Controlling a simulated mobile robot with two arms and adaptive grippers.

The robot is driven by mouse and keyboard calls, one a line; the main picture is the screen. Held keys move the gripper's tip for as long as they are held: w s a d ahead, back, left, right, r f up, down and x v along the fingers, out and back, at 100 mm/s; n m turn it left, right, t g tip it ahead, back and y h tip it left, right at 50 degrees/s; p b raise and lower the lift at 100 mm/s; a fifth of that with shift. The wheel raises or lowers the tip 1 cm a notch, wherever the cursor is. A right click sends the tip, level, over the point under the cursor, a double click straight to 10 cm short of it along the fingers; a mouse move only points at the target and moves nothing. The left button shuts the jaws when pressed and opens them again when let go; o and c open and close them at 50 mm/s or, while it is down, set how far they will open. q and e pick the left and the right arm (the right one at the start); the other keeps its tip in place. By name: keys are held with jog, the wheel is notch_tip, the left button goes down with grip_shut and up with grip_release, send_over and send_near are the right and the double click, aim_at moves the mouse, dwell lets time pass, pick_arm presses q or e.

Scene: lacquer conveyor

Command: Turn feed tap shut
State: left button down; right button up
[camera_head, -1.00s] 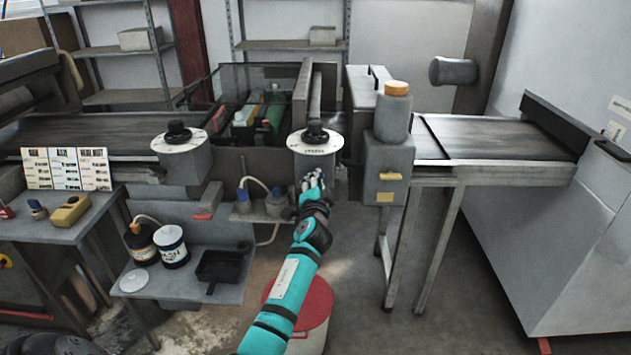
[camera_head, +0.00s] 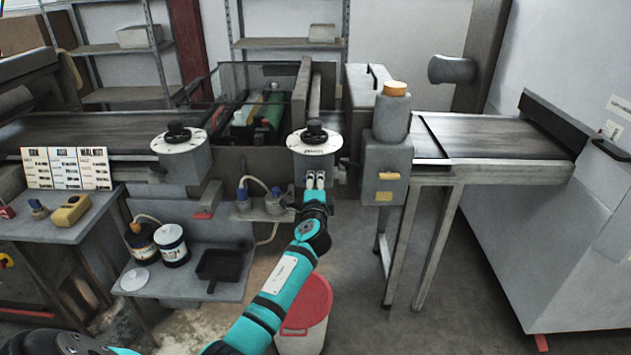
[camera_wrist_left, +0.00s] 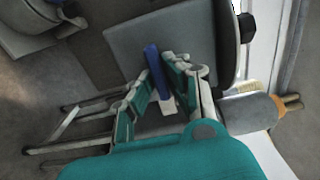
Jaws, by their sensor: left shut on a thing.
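My left gripper (camera_head: 315,181) is at the grey box under the right-hand dial (camera_head: 315,142). In the left wrist view my left gripper (camera_wrist_left: 163,82) has its fingers on either side of a blue handle (camera_wrist_left: 153,62) and is shut on it. The handle stands out in front of a flat grey face (camera_wrist_left: 190,35). In the head view the gripper hides this handle, and I cannot tell how far it is turned. My right gripper is not in view.
A red handle (camera_head: 204,215) is to the left and a yellow handle (camera_head: 389,176) to the right. Blue-capped fittings with a hose (camera_head: 244,203) sit left of the gripper. A red-lidded bin (camera_head: 303,306) stands below my arm. Tins (camera_head: 172,247) stand on a lower shelf.

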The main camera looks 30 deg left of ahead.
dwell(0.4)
pick_arm(q)
jog(key=c, duration=1.4)
grip_release()
jog(key=shift+o, duration=0.2)
jog(key=shift+d, duration=0.1)
jog(key=v, duration=1.2)
jog(key=shift+f, duration=0.1)
